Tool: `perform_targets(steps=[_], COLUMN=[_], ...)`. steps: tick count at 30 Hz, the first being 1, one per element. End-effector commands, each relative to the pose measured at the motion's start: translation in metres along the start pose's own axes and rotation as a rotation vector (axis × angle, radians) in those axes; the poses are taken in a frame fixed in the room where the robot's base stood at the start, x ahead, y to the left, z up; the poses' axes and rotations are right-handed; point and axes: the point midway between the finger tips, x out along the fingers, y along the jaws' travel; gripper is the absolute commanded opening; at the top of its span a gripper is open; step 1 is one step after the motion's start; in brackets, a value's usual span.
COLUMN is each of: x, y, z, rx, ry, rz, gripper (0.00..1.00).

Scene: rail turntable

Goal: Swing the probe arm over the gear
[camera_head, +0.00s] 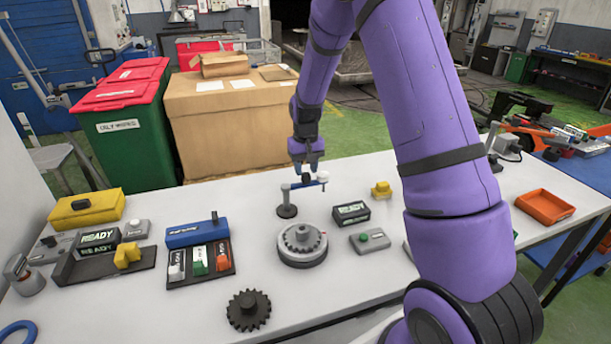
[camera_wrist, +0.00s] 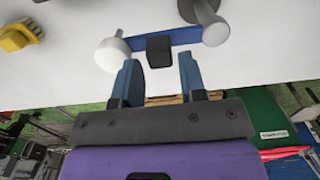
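The probe arm (camera_head: 300,185) is a blue bar on a grey post (camera_head: 287,210) with a dark round base. A black block sits mid-bar, and a white probe (camera_head: 323,177) is at the right end. In the wrist view the blue bar (camera_wrist: 184,36) runs across the top, with the black block (camera_wrist: 160,50) and white probe (camera_wrist: 112,50). My gripper (camera_head: 307,168) is over the bar. Its blue fingers (camera_wrist: 159,68) are open, tips near the block with a gap on each side. The gear (camera_head: 302,235) sits on a round grey turntable (camera_head: 302,258), in front of the bar.
A loose dark gear (camera_head: 248,310) lies at the front. A black READY box (camera_head: 351,213) and a grey green-button box (camera_head: 370,240) stand right of the turntable. A yellow block (camera_head: 381,189) is behind them. A blue-topped switch panel (camera_head: 199,250) is left. An orange tray (camera_head: 545,206) lies far right.

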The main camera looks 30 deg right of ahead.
Motion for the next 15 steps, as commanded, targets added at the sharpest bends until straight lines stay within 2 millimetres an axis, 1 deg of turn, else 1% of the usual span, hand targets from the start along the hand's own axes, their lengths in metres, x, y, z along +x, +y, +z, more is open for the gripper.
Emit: perform_targets(steps=[1,6,10,15], x=[0.008,0.024,0.029,0.029], y=[0.0,0.0,0.0,0.0], z=[0.0,0.0,0.0,0.0], rx=[0.0,-0.001,-0.001,-0.001], ry=[-0.002,-0.001,-0.001,0.0], rz=[0.0,0.0,0.0,0.0], gripper=[0.38,0.38,0.38,0.38])
